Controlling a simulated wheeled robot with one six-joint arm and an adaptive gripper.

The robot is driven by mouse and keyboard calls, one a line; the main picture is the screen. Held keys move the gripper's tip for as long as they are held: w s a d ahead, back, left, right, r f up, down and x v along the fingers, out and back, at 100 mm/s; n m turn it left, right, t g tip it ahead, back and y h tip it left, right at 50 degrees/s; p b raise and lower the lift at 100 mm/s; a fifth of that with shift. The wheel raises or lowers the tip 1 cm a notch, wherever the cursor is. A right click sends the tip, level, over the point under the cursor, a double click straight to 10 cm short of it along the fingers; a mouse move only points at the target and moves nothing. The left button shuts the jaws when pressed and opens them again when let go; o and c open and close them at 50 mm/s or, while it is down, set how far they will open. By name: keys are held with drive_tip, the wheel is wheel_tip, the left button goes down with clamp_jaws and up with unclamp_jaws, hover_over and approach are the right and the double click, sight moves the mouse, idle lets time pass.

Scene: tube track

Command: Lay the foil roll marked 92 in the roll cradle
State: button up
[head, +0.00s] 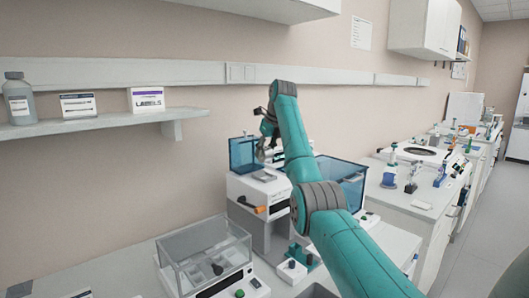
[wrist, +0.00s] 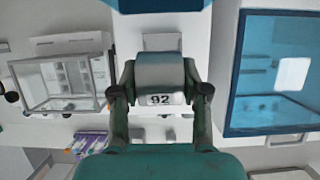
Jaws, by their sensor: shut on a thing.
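The foil roll (wrist: 160,72) is a grey cylinder with a white label reading 92, seen in the wrist view. My gripper (wrist: 159,92) is shut on it, one finger at each end, and holds it crosswise. In the head view my gripper (head: 267,130) is high above the bench, over a white machine (head: 258,193) with a raised blue lid (head: 244,154). The roll is hard to make out there, as my arm and gripper crowd that spot. I cannot tell for certain which part is the roll cradle.
A blue-tinted clear box (head: 343,178) stands right of the machine, partly behind my arm. A clear-covered instrument (head: 205,258) is at front left. A wall shelf (head: 105,118) holds a bottle and boxes. Another bench with instruments (head: 412,185) stands at right.

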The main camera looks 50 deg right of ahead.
sight(264, 160)
drive_tip(key=shift+w+d, duration=0.3)
drive_tip(key=shift+w, duration=0.1)
drive_tip(key=shift+f, duration=2)
drive_tip(key=shift+f, duration=0.4)
drive_tip(key=shift+f, duration=0.25)
drive_tip(key=shift+f, duration=0.45)
drive_tip(key=o, duration=1.2)
drive_tip(key=shift+o, duration=0.2)
